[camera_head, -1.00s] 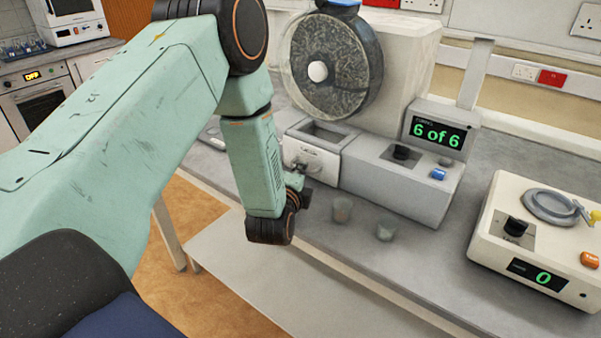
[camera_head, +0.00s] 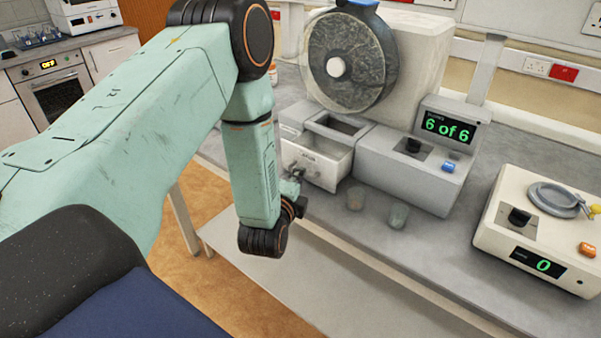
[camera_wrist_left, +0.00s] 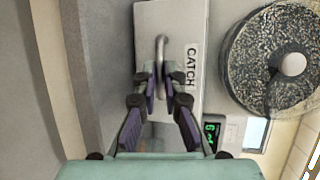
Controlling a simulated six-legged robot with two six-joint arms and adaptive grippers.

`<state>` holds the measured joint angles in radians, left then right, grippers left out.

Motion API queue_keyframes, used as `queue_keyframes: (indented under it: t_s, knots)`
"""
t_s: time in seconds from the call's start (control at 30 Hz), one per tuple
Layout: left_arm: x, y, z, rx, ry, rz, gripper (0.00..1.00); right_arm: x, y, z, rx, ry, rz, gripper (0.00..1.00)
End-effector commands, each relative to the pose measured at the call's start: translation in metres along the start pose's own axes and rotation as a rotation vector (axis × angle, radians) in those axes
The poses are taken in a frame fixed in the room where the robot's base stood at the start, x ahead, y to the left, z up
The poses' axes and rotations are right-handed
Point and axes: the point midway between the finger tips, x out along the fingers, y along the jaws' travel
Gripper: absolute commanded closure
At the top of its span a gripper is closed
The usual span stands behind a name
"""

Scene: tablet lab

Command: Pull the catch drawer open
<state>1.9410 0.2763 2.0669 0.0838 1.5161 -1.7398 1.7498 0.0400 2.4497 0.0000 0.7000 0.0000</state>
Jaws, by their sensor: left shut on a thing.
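The catch drawer (camera_head: 322,158) is a pale box in the grey base under the drum machine. It stands part-way out, with its side wall showing in the head view. In the left wrist view its white front (camera_wrist_left: 180,18) carries a CATCH label and a metal bar handle (camera_wrist_left: 161,44). My left gripper (camera_head: 297,178) is at the drawer front, and in the left wrist view its fingers (camera_wrist_left: 160,72) are shut on the handle. The wrist partly hides the handle in the head view. My right gripper is not in view.
Two small clear cups (camera_head: 356,198) (camera_head: 398,215) stand on the grey bench right of the drawer. The drum machine (camera_head: 350,62) has a display (camera_head: 448,126) reading "6 of 6". A cream device (camera_head: 545,225) reading 0 stands at the right. The bench's front edge runs close below my gripper.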

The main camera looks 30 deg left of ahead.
Motion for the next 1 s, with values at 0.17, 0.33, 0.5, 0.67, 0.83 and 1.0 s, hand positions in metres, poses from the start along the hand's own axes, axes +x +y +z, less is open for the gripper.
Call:
queue_keyframes:
  t_s: [0.17,0.33,0.5,0.67,0.83,1.0]
  knots:
    - [-0.0007,0.0017,-0.0018,0.001,0.006,0.005,1.0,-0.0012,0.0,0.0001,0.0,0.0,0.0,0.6]
    - [0.0011,0.0007,-0.0026,0.001,0.007,0.003,1.0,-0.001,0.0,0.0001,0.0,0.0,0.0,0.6]
    - [0.0013,0.0008,-0.0023,0.001,0.006,0.003,0.82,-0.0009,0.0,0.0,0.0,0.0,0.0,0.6]
    - [0.0008,0.0008,-0.0014,0.001,0.003,0.003,0.68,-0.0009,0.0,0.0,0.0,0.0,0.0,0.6]
    - [0.0001,0.0008,-0.0007,0.0,0.002,0.003,0.68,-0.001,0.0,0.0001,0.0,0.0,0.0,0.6]
    - [-0.0036,0.0012,-0.0002,0.0,0.002,0.003,0.68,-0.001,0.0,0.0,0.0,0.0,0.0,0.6]
